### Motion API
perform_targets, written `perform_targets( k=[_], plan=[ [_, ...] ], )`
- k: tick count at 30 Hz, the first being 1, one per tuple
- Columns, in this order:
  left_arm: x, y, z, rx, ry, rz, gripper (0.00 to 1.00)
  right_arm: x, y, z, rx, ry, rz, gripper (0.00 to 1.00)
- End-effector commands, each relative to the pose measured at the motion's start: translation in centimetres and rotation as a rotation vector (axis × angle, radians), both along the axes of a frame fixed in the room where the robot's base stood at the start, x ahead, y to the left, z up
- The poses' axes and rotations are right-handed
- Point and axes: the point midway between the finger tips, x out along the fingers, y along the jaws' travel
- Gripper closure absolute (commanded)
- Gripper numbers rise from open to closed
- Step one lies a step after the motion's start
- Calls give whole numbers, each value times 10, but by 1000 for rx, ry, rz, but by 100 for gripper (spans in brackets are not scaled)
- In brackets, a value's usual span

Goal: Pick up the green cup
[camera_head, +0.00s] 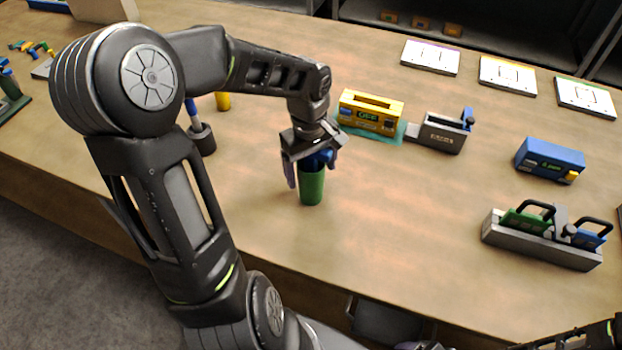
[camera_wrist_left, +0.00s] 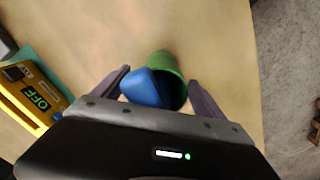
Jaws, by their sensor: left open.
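The green cup (camera_head: 312,188) stands upright on the table, near the middle of the head view. A blue object (camera_head: 319,160) sticks out of its top. In the left wrist view the green cup (camera_wrist_left: 168,68) lies between the two fingers, with the blue object (camera_wrist_left: 147,88) in its mouth. My left gripper (camera_head: 312,172) is open, with its fingers on either side of the cup's upper part. In the left wrist view, small gaps show between the cup and the fingers of my left gripper (camera_wrist_left: 163,82). My right gripper is not clearly seen.
A yellow device (camera_head: 370,108) reading OFF stands on a teal mat (camera_head: 405,133) behind the cup. A grey box (camera_head: 445,133) is beside it. A dark holder (camera_head: 202,140) stands to the left. At right are a blue device (camera_head: 550,160) and a grey rack (camera_head: 540,243).

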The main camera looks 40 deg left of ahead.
Motion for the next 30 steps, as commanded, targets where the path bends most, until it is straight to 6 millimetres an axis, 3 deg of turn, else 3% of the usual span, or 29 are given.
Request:
perform_targets(
  k=[16,30],
  plan=[
    [0,0,1,1,0,-1,19,0,0,0,0,0,0,20],
    [0,0,1,1,0,-1,57,0,0,0,0,0,0,20]
  ],
)
